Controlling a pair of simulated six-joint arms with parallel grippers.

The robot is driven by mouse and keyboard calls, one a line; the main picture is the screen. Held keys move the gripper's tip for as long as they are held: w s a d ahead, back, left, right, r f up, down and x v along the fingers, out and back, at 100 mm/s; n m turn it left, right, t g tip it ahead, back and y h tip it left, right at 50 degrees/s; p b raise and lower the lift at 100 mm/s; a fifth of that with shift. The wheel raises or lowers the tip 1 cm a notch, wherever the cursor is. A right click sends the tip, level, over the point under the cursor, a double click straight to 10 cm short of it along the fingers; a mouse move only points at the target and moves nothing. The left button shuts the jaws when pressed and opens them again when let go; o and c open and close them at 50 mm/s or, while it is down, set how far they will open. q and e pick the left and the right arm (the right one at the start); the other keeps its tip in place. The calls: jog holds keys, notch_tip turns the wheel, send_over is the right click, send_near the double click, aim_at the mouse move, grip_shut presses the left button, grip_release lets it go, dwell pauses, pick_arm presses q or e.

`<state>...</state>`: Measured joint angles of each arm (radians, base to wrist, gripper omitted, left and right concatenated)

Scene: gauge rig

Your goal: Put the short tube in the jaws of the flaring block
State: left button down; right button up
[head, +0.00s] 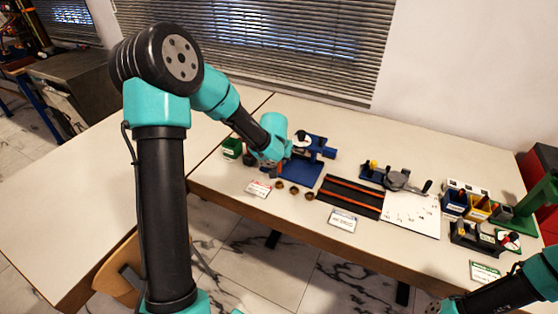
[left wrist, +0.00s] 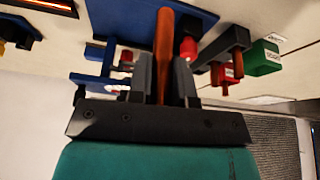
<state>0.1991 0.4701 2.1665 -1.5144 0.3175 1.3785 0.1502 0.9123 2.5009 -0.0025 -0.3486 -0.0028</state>
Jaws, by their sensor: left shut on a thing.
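My left gripper (left wrist: 163,72) is shut on a copper-coloured tube (left wrist: 163,40), which stands out beyond the fingertips in the left wrist view. In the head view this gripper (head: 266,165) is low over the table, at the left side of a blue fixture (head: 305,178) with a flat base. The blue fixture's plate (left wrist: 115,12) shows behind the tube in the left wrist view. I cannot clearly make out the flaring block's jaws or whether the tube touches anything. My right arm enters at the bottom right, its gripper out of view.
A black rack (head: 352,196) with orange-brown rods lies right of the blue fixture. Brown rings (head: 294,189) lie in front. A green box (head: 231,148) stands left. A white board (head: 412,213) and several bins (head: 478,209) are further right. The left table is clear.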

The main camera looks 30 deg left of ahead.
pick_arm(q)
jog(key=w+a+f, duration=0.1)
jog(key=w+a, duration=0.7)
jog(key=w, duration=0.5)
jog(key=shift+f, duration=0.2)
jog(key=shift+w, duration=0.1)
jog(key=shift+w+a+f, duration=0.1)
jog(key=shift+w+f, duration=0.05)
jog(key=shift+f, duration=0.75)
jog(key=shift+w+a+f, duration=0.1)
jog(key=shift+f, duration=0.8)
jog(key=shift+f, duration=0.65)
jog(key=c, duration=1)
grip_release()
jog(key=shift+c, duration=0.2)
